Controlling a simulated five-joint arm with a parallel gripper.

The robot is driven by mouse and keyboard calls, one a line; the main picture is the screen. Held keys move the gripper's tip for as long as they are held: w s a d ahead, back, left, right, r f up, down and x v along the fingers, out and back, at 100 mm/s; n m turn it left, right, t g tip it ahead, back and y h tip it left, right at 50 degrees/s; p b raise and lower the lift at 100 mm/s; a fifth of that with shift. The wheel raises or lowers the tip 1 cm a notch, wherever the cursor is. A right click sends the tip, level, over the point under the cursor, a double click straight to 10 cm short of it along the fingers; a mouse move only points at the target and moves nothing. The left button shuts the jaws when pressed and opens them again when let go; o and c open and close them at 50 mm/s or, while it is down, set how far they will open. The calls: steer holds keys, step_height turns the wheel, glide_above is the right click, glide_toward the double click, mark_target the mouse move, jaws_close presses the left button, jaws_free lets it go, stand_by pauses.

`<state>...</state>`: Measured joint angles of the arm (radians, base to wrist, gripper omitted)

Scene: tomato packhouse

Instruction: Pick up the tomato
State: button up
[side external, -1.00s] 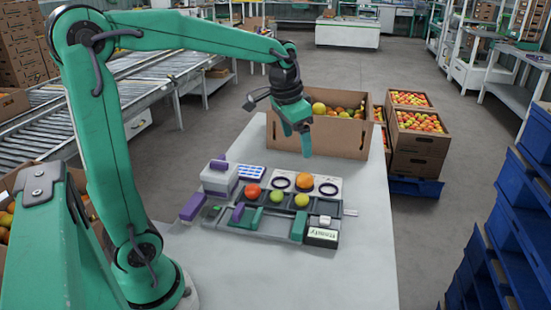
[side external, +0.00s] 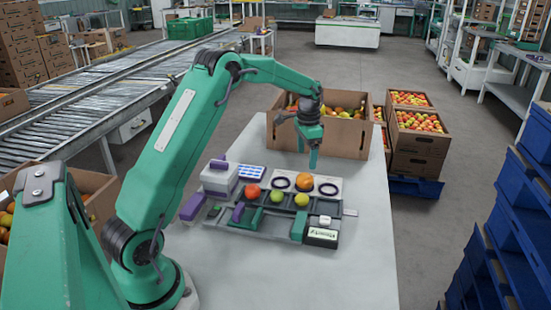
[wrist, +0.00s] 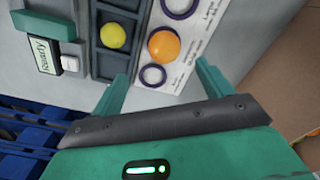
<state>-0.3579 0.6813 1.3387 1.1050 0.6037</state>
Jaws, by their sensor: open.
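Several tomatoes sit at the sorting fixture on the table in the side external view. A red tomato (side external: 253,191) is at the left, and two yellow-green ones, a middle one (side external: 278,196) and a right one (side external: 301,199), lie in the grey tray (side external: 262,211). An orange tomato (side external: 304,182) rests on the white card beside dark rings. My gripper (side external: 309,157) is open and empty, above and behind the orange tomato. In the wrist view, the orange tomato (wrist: 164,45) lies ahead between the open fingers (wrist: 160,87); a yellow tomato (wrist: 113,36) lies left of it.
A cardboard box of tomatoes (side external: 335,136) stands close behind my gripper. A white and purple device (side external: 219,178) is at the fixture's left, and a labelled box (side external: 321,237) is at its right front. The table's front area (side external: 330,280) is clear.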

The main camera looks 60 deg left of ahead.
mark_target(305, 174)
steer(key=shift+w+a+f, duration=0.25)
steer(key=shift+a+f, duration=0.25)
steer(key=shift+f, duration=0.3)
steer(key=shift+f, duration=0.1)
steer(key=shift+d+f, duration=0.1)
steer(key=shift+f, duration=3.7)
steer(key=c, duration=0.8)
